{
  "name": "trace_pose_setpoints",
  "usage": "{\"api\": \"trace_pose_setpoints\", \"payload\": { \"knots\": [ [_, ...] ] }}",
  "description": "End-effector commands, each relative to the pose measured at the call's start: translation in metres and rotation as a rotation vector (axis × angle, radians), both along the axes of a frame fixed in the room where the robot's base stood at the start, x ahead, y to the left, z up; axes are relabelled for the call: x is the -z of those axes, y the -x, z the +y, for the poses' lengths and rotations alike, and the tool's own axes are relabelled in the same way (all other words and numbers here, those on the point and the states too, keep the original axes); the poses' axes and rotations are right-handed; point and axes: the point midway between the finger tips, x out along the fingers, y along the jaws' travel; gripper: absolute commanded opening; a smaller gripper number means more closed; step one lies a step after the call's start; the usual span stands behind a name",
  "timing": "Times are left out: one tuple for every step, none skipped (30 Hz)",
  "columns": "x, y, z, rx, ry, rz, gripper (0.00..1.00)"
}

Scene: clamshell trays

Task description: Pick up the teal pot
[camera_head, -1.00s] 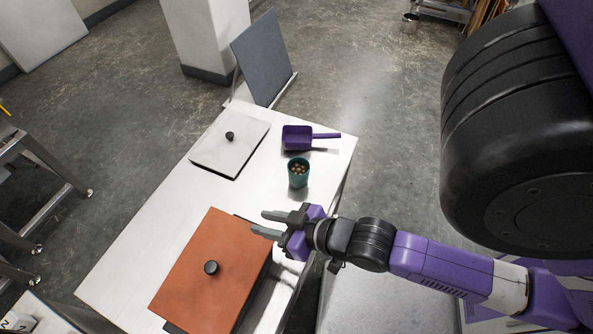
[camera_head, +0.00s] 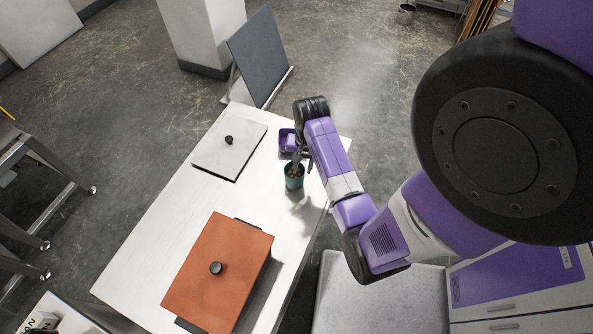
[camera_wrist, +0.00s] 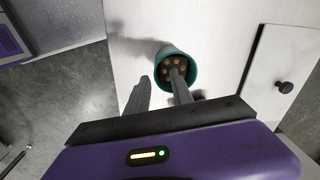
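The teal pot (camera_head: 294,183) stands upright on the white table, with several small brown round things inside it. It also shows in the wrist view (camera_wrist: 177,61), near the top middle, with its mouth facing the camera. My gripper (camera_head: 297,163) is right above the pot's rim, partly hidden behind my arm. In the wrist view my gripper (camera_wrist: 161,77) shows two fingers apart with nothing between them. The right finger's tip overlaps the pot's mouth; the left finger is left of the pot. I cannot tell whether the right tip is inside the pot or above it.
The table (camera_head: 150,250) also holds a purple scoop (camera_head: 287,140) just behind the pot, a white lidded tray (camera_head: 230,152) left of it, and an orange lidded tray (camera_head: 205,285) in front. Table surface between the trays is clear.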

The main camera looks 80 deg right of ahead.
Motion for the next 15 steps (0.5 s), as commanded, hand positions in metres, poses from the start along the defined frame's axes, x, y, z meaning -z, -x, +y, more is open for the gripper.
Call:
{"api": "trace_pose_setpoints", "payload": {
  "knots": [
    [0.002,0.004,-0.001,0.016,-0.011,0.011,0.28],
    [0.004,0.006,-0.001,0.021,-0.016,0.016,0.28],
    [0.007,0.007,-0.001,0.025,-0.020,0.020,0.28],
    [0.009,0.007,-0.001,0.027,-0.022,0.022,0.28],
    [0.011,0.007,-0.001,0.027,-0.022,0.022,0.28],
    [0.016,0.007,-0.001,0.027,-0.023,0.023,0.28],
    [0.019,0.007,0.000,0.027,-0.023,0.023,0.28],
    [0.022,0.007,-0.001,0.026,-0.021,0.022,0.28],
    [0.026,0.007,0.000,0.026,-0.021,0.022,0.28],
    [0.029,0.006,0.000,0.026,-0.021,0.022,0.28],
    [0.031,0.006,0.000,0.025,-0.020,0.021,0.28],
    [0.034,0.005,0.000,0.025,-0.020,0.022,0.28],
    [0.037,0.005,0.001,0.025,-0.021,0.022,0.28],
    [0.041,0.004,0.001,0.025,-0.020,0.022,0.28],
    [0.046,0.004,0.002,0.025,-0.021,0.022,0.28]
  ]
}}
